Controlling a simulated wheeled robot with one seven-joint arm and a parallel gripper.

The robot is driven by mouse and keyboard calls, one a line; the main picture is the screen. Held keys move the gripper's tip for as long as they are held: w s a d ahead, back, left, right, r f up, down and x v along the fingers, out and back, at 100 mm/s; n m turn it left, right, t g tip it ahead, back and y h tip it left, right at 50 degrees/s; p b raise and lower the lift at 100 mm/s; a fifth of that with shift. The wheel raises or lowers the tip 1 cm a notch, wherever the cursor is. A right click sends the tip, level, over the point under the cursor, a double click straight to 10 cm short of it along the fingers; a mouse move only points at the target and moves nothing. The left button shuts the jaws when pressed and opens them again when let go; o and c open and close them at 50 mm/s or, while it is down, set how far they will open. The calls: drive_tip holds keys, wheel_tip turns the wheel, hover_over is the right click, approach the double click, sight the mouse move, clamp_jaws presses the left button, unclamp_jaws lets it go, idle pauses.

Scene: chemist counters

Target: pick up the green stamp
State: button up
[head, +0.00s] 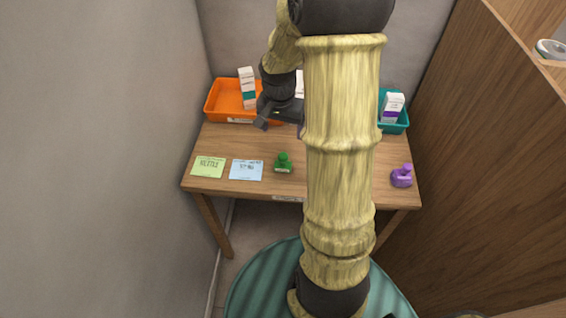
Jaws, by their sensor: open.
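The green stamp (283,163) stands upright near the front middle of the wooden table, with its round knob on top. My gripper (280,125) is open and above the table, behind the stamp in the picture and apart from it. One finger shows at its left; the other is partly hidden by my arm. I see nothing held between the fingers.
A green card (208,167) and a blue card (246,170) lie left of the stamp. A purple stamp (402,176) stands at the right edge. An orange tray (212,112) and a teal tray (400,128) hold boxes at the back. My arm hides the table's middle right.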

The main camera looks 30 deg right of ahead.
sight(283, 156)
drive_tip(key=shift+f, duration=0.15)
drive_tip(key=f, duration=0.8)
drive_tip(key=w+d+f, duration=0.1)
drive_tip(key=f, duration=0.3)
drive_tip(key=shift+p, duration=0.3)
drive_tip(key=shift+w+d+f+p, duration=0.1)
drive_tip(key=shift+w+f+p, duration=0.15)
drive_tip(key=shift+f, duration=1.05)
drive_tip(key=shift+w+d+f+p, duration=0.1)
drive_tip(key=shift+w+f+p, duration=0.1)
drive_tip(key=shift+f, duration=1.05)
drive_tip(key=shift+s, duration=0.1)
drive_tip(key=c, duration=1.1)
